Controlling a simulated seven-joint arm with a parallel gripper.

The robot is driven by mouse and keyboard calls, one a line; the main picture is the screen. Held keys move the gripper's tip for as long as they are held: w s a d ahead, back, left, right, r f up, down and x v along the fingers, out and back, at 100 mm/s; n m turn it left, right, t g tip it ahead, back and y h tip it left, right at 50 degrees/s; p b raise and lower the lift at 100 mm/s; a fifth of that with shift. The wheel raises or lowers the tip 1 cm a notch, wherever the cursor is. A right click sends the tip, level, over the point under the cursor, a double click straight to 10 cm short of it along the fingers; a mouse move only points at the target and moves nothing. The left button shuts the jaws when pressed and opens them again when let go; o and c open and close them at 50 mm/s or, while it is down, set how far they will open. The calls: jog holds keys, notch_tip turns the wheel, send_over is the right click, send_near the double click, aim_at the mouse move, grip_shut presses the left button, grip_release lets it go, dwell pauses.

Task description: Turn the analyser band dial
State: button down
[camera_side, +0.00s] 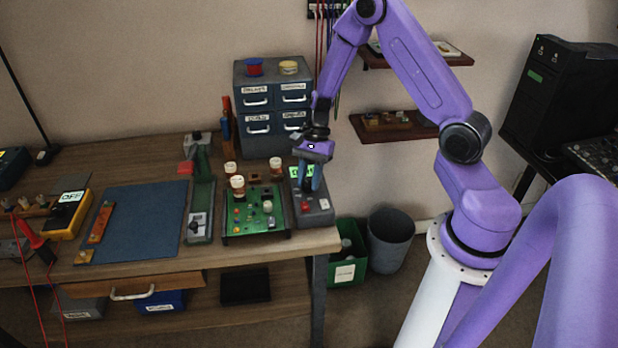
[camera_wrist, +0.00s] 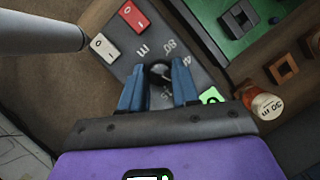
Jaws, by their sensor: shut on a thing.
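The analyser (camera_side: 318,217) is a grey box at the right end of the bench, with a lit green screen (camera_side: 296,172). It also shows in the wrist view (camera_wrist: 160,33), with band markings printed around a dark round dial (camera_wrist: 160,70). My gripper (camera_side: 309,186) reaches down over the box. In the wrist view my gripper's blue fingers (camera_wrist: 159,82) stand on either side of the dial and are shut on it. The fingers hide part of the dial and some markings, so its exact setting cannot be read. In the side view my gripper hides the dial.
A red switch (camera_wrist: 133,17) and a white switch (camera_wrist: 104,46) sit on the analyser near the dial. A green circuit board (camera_side: 256,210) stands close to its left. Labelled drawers (camera_side: 273,104) stand behind. The blue mat (camera_side: 140,215) is mostly clear.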

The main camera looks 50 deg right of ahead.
jog(key=n+g, duration=0.1)
jog(key=n, duration=0.3)
jog(key=shift+w+a+n+g+h, duration=0.1)
jog(key=shift+w+n+g+h, duration=0.05)
jog(key=shift+n+g+h, duration=0.2)
jog(key=shift+w+n+g+h, duration=0.1)
jog(key=shift+n+g+h, duration=0.25)
jog(key=shift+n, duration=0.95)
jog(key=shift+n+g+h, duration=0.3)
jog(key=shift+n, duration=0.95)
jog(key=c, duration=0.9)
grip_release()
jog(key=shift+o, duration=0.2)
jog(key=shift+r, duration=0.1)
jog(key=v, duration=1.7)
jog(key=shift+r, duration=0.15)
jog(key=shift+a, duration=0.15)
